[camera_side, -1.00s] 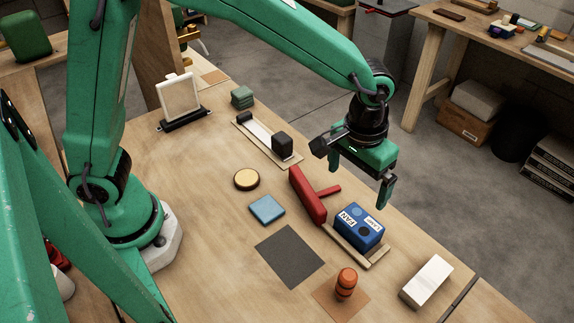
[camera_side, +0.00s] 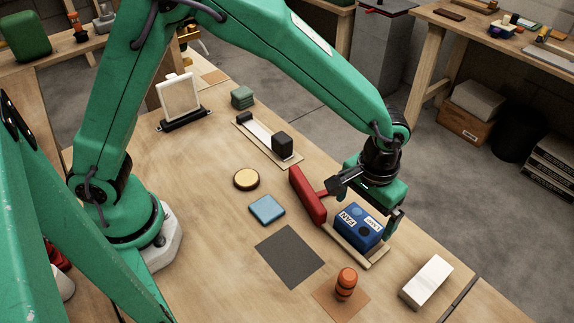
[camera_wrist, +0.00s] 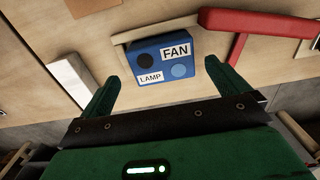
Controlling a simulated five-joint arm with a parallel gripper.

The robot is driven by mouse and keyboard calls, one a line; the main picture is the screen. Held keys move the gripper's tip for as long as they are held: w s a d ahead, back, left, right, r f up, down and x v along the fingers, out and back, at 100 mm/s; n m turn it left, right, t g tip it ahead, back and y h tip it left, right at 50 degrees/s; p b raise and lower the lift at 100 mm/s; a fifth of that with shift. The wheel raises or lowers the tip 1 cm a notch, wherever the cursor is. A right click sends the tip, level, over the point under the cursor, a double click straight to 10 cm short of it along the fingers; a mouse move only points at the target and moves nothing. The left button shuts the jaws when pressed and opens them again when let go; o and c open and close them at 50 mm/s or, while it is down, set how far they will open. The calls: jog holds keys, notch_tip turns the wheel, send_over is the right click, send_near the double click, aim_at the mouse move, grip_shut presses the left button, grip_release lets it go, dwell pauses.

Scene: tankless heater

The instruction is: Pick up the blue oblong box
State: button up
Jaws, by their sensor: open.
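The blue oblong box (camera_side: 360,226) carries white FAN and LAMP labels and round spots, and sits in a shallow wooden holder (camera_side: 368,258) on the table. It also shows in the wrist view (camera_wrist: 163,58), ahead of and between the two green fingers. My gripper (camera_side: 372,200) is open and empty, just above the box's far side in the side view. In the wrist view my gripper (camera_wrist: 160,84) has one finger at each side of the box, with the right fingertip very close to its end. I cannot tell whether that finger touches it.
A white block (camera_side: 427,281), an orange cylinder (camera_side: 346,283), a dark mat (camera_side: 289,256) and a light blue tile (camera_side: 266,209) lie nearby. The table's far edge is close behind the box.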

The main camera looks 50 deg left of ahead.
aim_at(361, 221)
jog(key=shift+w+a+f, duration=0.1)
jog(key=shift+a+f, duration=0.05)
jog(key=shift+f, duration=2.45)
jog(key=c, duration=1.1)
jog(key=shift+r, duration=0.15)
jog(key=shift+r, duration=4.95)
